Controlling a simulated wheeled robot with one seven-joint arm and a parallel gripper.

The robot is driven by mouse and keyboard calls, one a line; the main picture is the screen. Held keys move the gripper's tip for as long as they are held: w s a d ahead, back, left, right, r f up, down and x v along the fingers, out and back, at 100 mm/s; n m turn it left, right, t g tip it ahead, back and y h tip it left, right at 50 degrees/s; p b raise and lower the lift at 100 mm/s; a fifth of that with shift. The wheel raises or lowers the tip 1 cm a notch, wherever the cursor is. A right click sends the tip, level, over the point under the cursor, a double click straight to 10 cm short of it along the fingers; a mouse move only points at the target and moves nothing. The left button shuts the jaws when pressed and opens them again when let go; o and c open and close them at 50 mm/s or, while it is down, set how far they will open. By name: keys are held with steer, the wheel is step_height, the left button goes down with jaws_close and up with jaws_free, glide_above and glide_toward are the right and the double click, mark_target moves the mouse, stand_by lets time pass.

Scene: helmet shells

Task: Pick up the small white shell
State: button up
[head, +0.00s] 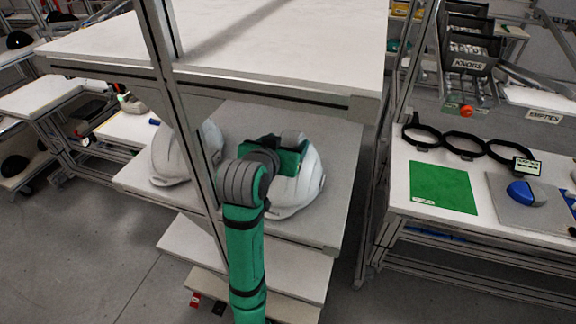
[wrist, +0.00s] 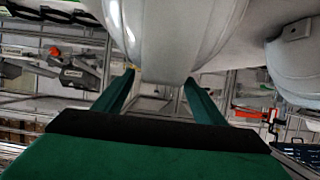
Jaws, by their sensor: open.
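Two white helmet shells sit on the middle shelf in the head view. One shell (head: 172,158) is at the left, partly behind a frame post. The other shell (head: 308,186) is at the right, partly covered by my arm and the green hand. I cannot tell surely which is the small one. In the wrist view, a white shell (wrist: 170,35) fills the top middle, its lower edge in the gap between the two green fingers of my gripper (wrist: 158,80). The gripper is open. Contact with the shell cannot be made out. A second shell (wrist: 297,62) is at the right edge.
An upper shelf board (head: 250,45) hangs over the shells, and a metal post (head: 185,110) stands in front of them. To the right, a separate table holds a green mat (head: 443,187), black rings (head: 462,141) and a blue object (head: 522,193).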

jaws_close()
steer(key=shift+a, duration=0.1)
steer(key=shift+r, duration=0.1)
